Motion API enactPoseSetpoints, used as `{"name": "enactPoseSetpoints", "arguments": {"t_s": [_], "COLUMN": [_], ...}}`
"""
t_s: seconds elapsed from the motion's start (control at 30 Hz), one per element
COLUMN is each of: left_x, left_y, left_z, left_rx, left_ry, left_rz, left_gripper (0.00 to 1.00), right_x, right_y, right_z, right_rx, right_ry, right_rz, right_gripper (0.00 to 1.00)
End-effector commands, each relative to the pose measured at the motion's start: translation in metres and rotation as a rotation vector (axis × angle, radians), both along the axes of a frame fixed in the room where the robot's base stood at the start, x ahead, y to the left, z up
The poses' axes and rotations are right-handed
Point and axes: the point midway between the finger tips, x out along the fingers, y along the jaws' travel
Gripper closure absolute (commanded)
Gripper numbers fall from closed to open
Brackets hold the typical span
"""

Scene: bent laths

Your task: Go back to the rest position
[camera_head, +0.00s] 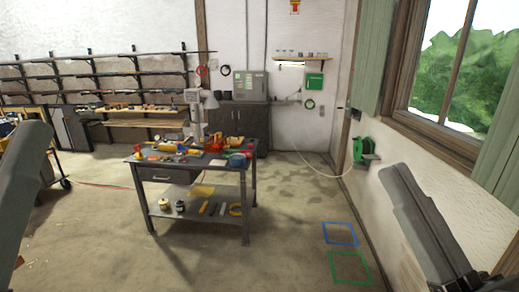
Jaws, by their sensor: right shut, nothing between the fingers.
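My right arm reaches up at the right side of the head view, with its grey link in front of the wall. My right gripper (462,276) is at the lower right edge, dark and partly cut off by the frame; it is shut with nothing held. It is well apart from the workbench. My left arm shows only as a grey link along the left edge. My left gripper is not in view.
A dark workbench (187,178) with tools on top and a lower shelf stands left of centre. A green hose reel (361,149) hangs on the right wall. Blue (340,233) and green (350,267) floor outlines are empty. The floor around them is clear.

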Motion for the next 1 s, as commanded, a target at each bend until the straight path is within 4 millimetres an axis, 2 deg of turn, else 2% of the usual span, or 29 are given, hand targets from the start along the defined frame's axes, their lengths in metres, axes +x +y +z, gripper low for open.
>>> {"name": "enactPoseSetpoints", "arguments": {"t_s": [0.03,0.07,0.1,0.17,0.23,0.47,0.6,0.7,0.83,0.9,1.0], "left_x": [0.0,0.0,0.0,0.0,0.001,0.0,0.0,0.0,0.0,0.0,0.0], "left_y": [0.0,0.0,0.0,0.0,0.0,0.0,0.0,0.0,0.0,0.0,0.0], "left_z": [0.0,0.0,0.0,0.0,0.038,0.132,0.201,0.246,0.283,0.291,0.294], "left_rx": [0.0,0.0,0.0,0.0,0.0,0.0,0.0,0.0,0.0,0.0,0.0], "left_ry": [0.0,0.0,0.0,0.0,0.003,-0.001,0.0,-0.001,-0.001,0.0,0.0], "left_rz": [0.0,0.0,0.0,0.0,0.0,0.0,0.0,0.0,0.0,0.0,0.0], "left_gripper": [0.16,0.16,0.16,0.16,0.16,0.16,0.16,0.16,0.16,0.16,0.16], "right_x": [-0.017,-0.027,-0.039,-0.041,-0.038,-0.037,-0.037,-0.037,-0.036,-0.036,-0.036], "right_y": [0.001,-0.002,-0.016,-0.039,-0.038,-0.038,-0.038,-0.038,-0.038,-0.038,-0.038], "right_z": [0.029,0.044,0.061,0.057,0.095,0.187,0.256,0.3,0.337,0.346,0.349], "right_rx": [0.035,0.065,0.122,0.24,0.274,0.27,0.269,0.269,0.269,0.269,0.269], "right_ry": [-0.064,-0.097,-0.133,-0.111,-0.096,-0.094,-0.093,-0.093,-0.092,-0.092,-0.092], "right_rz": [-0.005,-0.014,-0.041,-0.064,-0.022,-0.025,-0.026,-0.026,-0.026,-0.026,-0.026], "right_gripper": [1.0,1.0,1.0,1.0,1.0,1.0,1.0,1.0,1.0,1.0,1.0]}}
